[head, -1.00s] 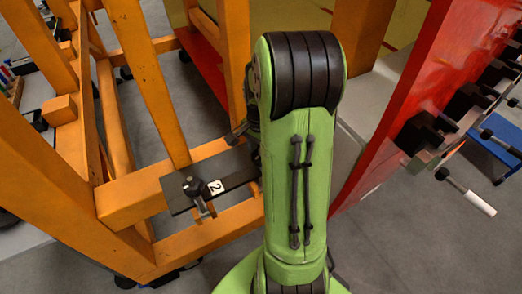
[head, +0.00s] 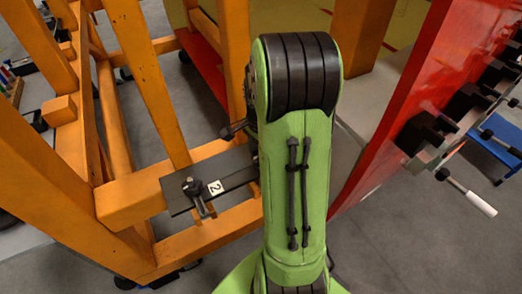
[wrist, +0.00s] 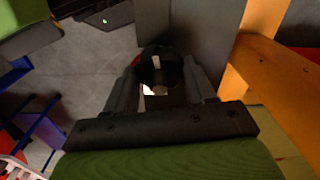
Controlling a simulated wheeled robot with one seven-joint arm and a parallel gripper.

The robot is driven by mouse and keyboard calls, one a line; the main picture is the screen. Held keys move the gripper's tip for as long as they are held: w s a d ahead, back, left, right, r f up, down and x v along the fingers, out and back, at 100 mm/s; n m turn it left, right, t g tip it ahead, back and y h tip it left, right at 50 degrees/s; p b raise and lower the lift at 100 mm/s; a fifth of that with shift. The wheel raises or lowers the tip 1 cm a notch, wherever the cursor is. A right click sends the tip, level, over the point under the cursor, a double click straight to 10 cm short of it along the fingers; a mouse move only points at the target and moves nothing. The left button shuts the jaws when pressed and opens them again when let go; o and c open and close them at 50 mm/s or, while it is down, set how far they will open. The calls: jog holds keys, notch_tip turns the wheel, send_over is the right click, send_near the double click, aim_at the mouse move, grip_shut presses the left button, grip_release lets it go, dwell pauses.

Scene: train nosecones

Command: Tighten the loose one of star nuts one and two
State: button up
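In the head view, a dark plate (head: 238,163) bears a label "2", and a black star nut (head: 194,187) stands on its left part. In the wrist view, my gripper (wrist: 162,72) has its two black fingers on either side of a dark star nut (wrist: 160,58). The fingers appear to touch it on both sides. A pale spot shows in the middle, between the fingers. My green arm hides the gripper and the plate's right end in the head view. A small black bar (head: 234,130) sticks out left of my arm; what it belongs to is unclear.
An orange frame (head: 150,95) stands on the left, around the plate. A red panel (head: 400,110) with black fittings and a pale-tipped handle (head: 479,203) stands on the right. A blue stand (head: 495,145) is beyond it. Grey floor is free in front.

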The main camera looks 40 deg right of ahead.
jog(key=o, duration=0.4)
notch_tip(320, 180, up, 16)
jog(key=p, duration=0.3)
jog(key=shift+f, duration=0.1)
jog(key=s+a+n+t, duration=0.2)
jog(key=s+a+n, duration=0.1)
jog(key=a+n, duration=0.3)
jog(key=s+a+r+n+t, duration=0.1)
jog(key=s+a+n, duration=0.3)
jog(key=a+n, duration=0.2)
jog(key=s+a+n+t, duration=0.2)
jog(key=s+a+n, duration=0.1)
jog(key=a+n, duration=0.4)
jog(key=shift+s+a+r+t, duration=0.3)
jog(key=shift+s+a, duration=0.1)
jog(key=shift+a, duration=0.1)
